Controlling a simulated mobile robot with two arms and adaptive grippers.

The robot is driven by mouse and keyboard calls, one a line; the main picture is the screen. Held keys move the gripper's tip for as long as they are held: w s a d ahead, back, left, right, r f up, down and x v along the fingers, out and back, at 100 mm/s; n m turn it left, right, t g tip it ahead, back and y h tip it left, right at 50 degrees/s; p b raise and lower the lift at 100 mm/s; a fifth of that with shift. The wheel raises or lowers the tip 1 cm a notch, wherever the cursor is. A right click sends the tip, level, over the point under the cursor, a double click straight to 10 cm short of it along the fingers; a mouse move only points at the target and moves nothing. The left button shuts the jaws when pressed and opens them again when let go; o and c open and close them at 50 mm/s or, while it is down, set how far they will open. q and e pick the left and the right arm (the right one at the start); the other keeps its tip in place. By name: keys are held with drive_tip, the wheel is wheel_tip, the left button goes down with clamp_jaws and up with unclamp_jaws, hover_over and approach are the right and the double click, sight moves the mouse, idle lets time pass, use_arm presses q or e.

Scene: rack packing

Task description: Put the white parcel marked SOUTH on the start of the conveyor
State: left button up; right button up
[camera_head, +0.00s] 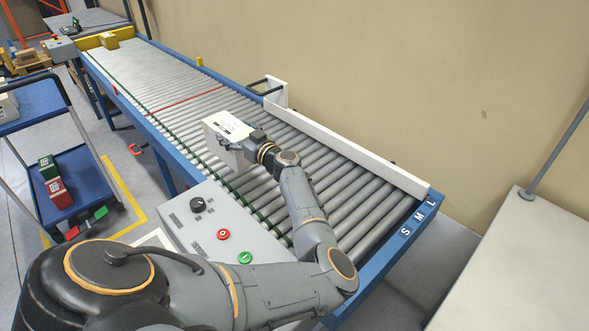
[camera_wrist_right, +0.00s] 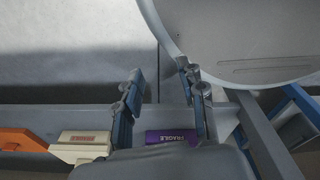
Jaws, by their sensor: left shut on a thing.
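The white parcel (camera_head: 226,126) is in the head view, over the rollers of the conveyor (camera_head: 340,185). Dark print shows on its top, too small to read. My left gripper (camera_head: 241,143) is shut on the parcel from its right side; the fingers are partly hidden by the parcel and wrist. I cannot tell whether the parcel touches the rollers. The conveyor's near end carries the letters S, M and L on its blue frame. In the right wrist view my right gripper (camera_wrist_right: 163,95) has its two fingers apart with nothing between them.
A control panel (camera_head: 198,232) with a knob, red button and green button stands beside the conveyor. A white guide rail (camera_head: 345,158) runs along the far side. A blue cart (camera_head: 85,178) with boxes stands left. A purple FRAGILE box (camera_wrist_right: 171,136) shows in the right wrist view.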

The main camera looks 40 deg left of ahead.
use_arm(q)
drive_tip(key=d, duration=0.1)
drive_tip(key=w+d, duration=0.1)
drive_tip(key=d+f, duration=0.1)
drive_tip(key=shift+w+d, duration=0.2)
drive_tip(key=shift+w, duration=0.2)
drive_tip(key=w+d+f+b, duration=0.3)
drive_tip(key=w+d+f, duration=0.3)
drive_tip(key=f, duration=0.5)
drive_tip(key=shift+d, duration=0.6)
use_arm(e)
drive_tip(key=shift+g, duration=0.3)
drive_tip(key=s+f, duration=0.2)
drive_tip(key=s, duration=0.1)
drive_tip(key=s+f, duration=0.1)
drive_tip(key=shift+s+d+f, duration=0.15)
drive_tip(key=shift+d+f, duration=0.15)
drive_tip(key=shift+f, duration=0.05)
use_arm(q)
drive_tip(key=shift+w, duration=0.1)
use_arm(e)
drive_tip(key=shift+d, duration=0.1)
